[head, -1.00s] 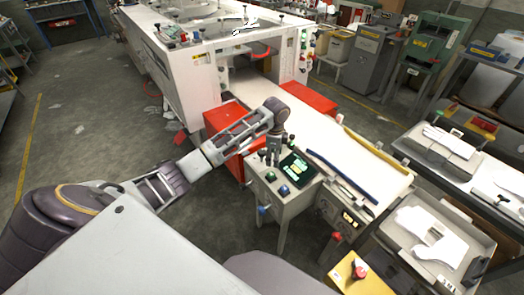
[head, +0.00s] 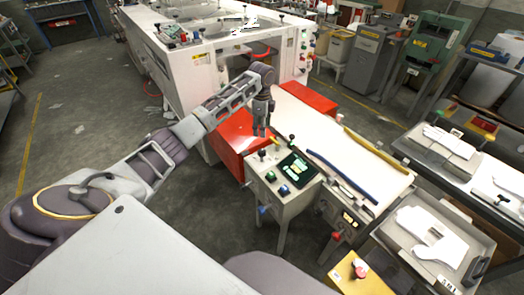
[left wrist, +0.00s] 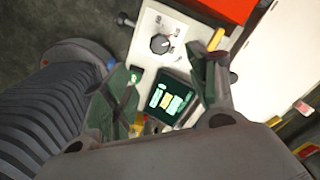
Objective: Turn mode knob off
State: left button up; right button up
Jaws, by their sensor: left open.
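A dark round knob (left wrist: 160,43) with a pale mark sits on the light control panel (left wrist: 148,55) in the left wrist view, with small printed labels around it. The labels are too small to read. A lit screen (left wrist: 169,99) lies below it on the same panel; it also shows in the head view (head: 295,166). My left gripper (head: 262,132) points down above the back left of the control box, open and empty. In the left wrist view its fingers (left wrist: 165,84) are spread either side of the screen, apart from the knob.
A green button (head: 270,175) and a blue button (head: 284,190) sit on the box top. A red cabinet (head: 233,145) stands close behind left. A white table (head: 335,140) with blue and yellow strips extends to the right.

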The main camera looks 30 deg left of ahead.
aim_at(262, 151)
pick_arm(q)
jog(key=shift+f, duration=0.15)
jog(key=shift+f+p, duration=0.3)
jog(key=shift+f, duration=6.5)
jog(key=c, duration=1)
jog(key=shift+c, duration=0.2)
